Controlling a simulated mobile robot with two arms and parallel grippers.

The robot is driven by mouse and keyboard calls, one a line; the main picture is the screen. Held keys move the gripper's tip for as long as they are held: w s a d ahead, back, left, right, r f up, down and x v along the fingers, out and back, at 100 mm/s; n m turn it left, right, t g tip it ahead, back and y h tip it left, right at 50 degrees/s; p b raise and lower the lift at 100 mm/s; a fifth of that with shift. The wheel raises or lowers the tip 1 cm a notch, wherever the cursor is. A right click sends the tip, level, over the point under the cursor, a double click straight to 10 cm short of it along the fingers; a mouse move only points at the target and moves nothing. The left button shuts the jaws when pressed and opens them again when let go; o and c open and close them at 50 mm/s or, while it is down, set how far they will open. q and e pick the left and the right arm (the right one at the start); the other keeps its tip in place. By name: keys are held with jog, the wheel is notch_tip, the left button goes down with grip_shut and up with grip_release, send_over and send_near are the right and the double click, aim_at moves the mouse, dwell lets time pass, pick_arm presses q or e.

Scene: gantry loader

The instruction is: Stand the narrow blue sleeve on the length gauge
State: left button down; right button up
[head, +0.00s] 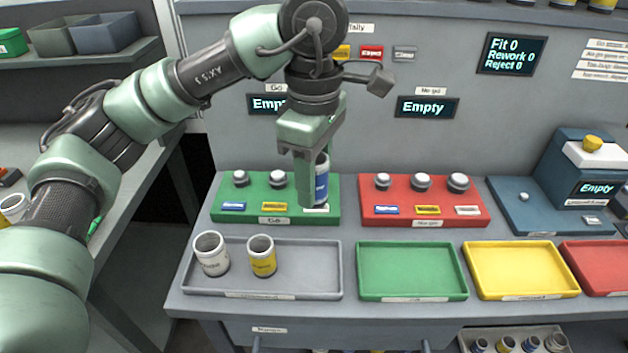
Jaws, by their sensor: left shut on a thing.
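My left gripper (308,178) points down over the right end of the green Go block (224,211). It is shut on a sleeve with a blue band and a pale top, the narrow blue sleeve (322,186), held upright and partly covered by the fingers. The block's third peg is hidden, so I cannot tell whether the sleeve is around it or in front of it. A blue device (549,170) at the right, with a white plate, yellow knob and a display reading "Empty", looks like the length gauge; its label is too small to read. My right gripper is not in view.
The red No go block (372,213) stands right of the green one. In front are a grey tray (318,268) with a white and a yellow sleeve (262,258), and empty green (410,270), yellow (520,268) and red (600,265) trays. A wall rises behind.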

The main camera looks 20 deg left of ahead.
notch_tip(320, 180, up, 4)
jog(key=p, duration=0.3)
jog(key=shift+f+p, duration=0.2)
jog(key=shift+p, duration=0.1)
dwell(0.4)
